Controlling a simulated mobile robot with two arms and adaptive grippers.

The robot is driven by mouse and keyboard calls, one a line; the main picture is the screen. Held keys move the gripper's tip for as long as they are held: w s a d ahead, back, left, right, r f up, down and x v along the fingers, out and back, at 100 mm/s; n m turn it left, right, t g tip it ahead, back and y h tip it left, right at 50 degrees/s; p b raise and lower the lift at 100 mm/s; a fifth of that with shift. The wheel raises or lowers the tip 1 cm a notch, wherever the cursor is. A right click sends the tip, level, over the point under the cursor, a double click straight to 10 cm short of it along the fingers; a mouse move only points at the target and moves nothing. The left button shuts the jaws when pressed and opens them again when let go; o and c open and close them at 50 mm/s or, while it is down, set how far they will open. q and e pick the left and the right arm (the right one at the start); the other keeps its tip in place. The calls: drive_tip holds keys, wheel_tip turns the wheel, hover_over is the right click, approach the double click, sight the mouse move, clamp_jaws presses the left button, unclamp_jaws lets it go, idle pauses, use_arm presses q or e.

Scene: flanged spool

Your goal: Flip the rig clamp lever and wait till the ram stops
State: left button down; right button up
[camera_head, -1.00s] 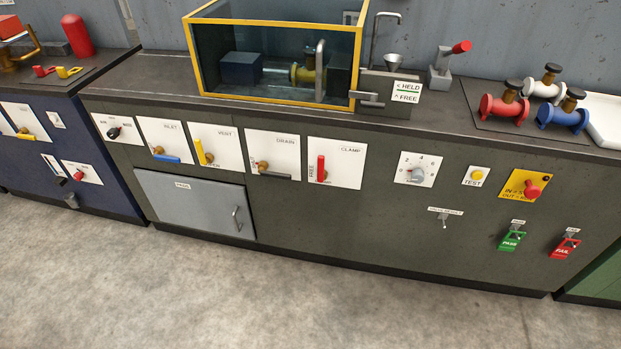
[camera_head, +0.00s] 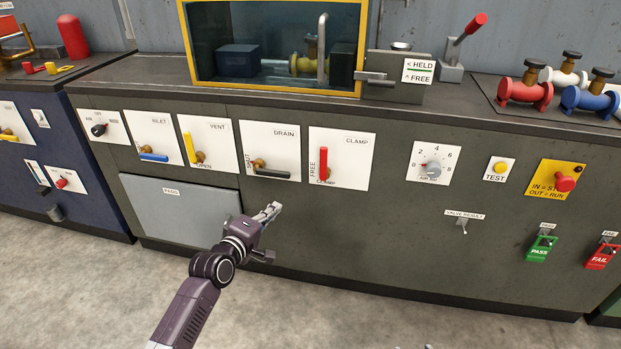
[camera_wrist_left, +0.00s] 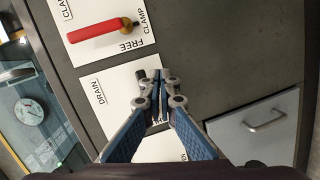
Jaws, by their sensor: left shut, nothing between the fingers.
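The red clamp lever (camera_head: 323,162) stands upright on its white CLAMP plate (camera_head: 355,165), beside the word FREE. It also shows in the left wrist view (camera_wrist_left: 95,33). My left gripper (camera_head: 273,208) is shut and empty, in front of the cabinet, below the DRAIN plate and lower left of the clamp lever. In the left wrist view its closed tips (camera_wrist_left: 160,76) overlap the DRAIN plate, apart from the red lever. Behind the tank glass, a yellow flanged spool (camera_head: 303,65) sits between dark blocks; I cannot clearly make out the ram. My right gripper is out of view.
The drain lever (camera_head: 272,174) and yellow vent lever (camera_head: 189,148) are left of the clamp. A dial (camera_head: 431,168) and red stop button (camera_head: 565,182) are to the right. Open floor lies in front.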

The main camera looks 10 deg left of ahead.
sight(324, 163)
use_arm(q)
wheel_tip(324, 163, up, 10)
drive_tip(key=w+d+n+t+h+b, duration=0.1)
drive_tip(key=t+b, duration=0.1)
drive_tip(key=shift+d+f+n, duration=0.2)
drive_tip(key=shift+f+n, duration=0.05)
drive_tip(key=shift+n, duration=0.05)
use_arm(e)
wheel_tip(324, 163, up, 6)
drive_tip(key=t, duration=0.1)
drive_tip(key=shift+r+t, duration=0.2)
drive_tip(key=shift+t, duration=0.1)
use_arm(q)
drive_tip(key=shift+w+b, duration=0.2)
drive_tip(key=shift+b, duration=0.1)
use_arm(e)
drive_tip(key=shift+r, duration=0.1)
